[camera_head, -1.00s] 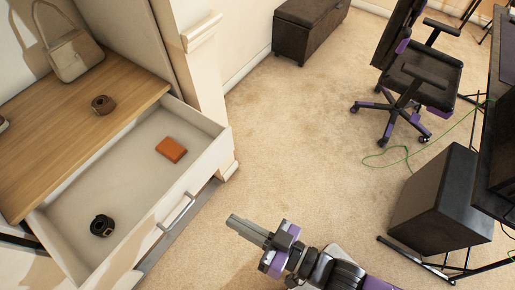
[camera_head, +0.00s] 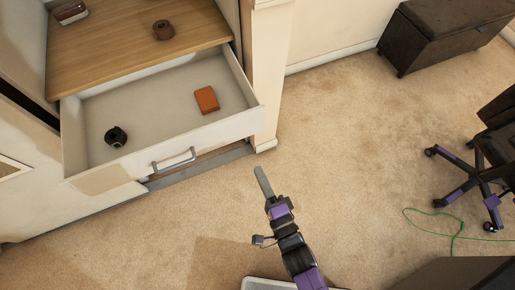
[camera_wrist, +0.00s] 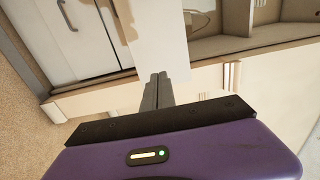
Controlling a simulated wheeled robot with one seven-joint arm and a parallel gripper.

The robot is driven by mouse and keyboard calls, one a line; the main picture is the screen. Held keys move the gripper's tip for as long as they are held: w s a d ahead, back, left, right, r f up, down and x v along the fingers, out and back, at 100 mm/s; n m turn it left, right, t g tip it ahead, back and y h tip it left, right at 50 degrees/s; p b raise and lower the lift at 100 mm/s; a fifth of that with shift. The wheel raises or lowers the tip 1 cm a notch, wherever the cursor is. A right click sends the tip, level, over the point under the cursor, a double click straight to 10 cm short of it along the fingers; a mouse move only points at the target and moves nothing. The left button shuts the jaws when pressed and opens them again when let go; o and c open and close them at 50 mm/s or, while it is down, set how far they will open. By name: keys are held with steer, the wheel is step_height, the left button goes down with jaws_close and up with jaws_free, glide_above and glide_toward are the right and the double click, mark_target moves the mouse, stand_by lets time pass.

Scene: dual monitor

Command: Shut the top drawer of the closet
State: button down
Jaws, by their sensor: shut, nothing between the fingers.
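The white top drawer (camera_head: 235,132) of the closet stands pulled out below the wooden shelf in the head view. Its grey bar handle (camera_head: 174,160) is on the front panel. An orange box (camera_head: 207,99) and a black rolled belt (camera_head: 115,137) lie inside it. My gripper (camera_head: 261,172) is shut and empty, in front of and right of the handle, apart from the drawer in the picture. In the wrist view its fingers (camera_wrist: 158,84) are together and point toward a pale panel that I cannot identify surely.
A brown belt (camera_head: 163,30) lies on the wooden shelf (camera_head: 120,45). A dark bench (camera_head: 450,32) stands at the back right. A wheeled chair (camera_head: 490,165) and a green cable (camera_head: 458,228) are on the right. Carpet in front of the closet is clear.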

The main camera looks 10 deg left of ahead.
mark_target(239, 129)
steer(key=x, duration=1.3)
steer(key=shift+w+a, duration=0.1)
steer(key=shift+w, duration=0.05)
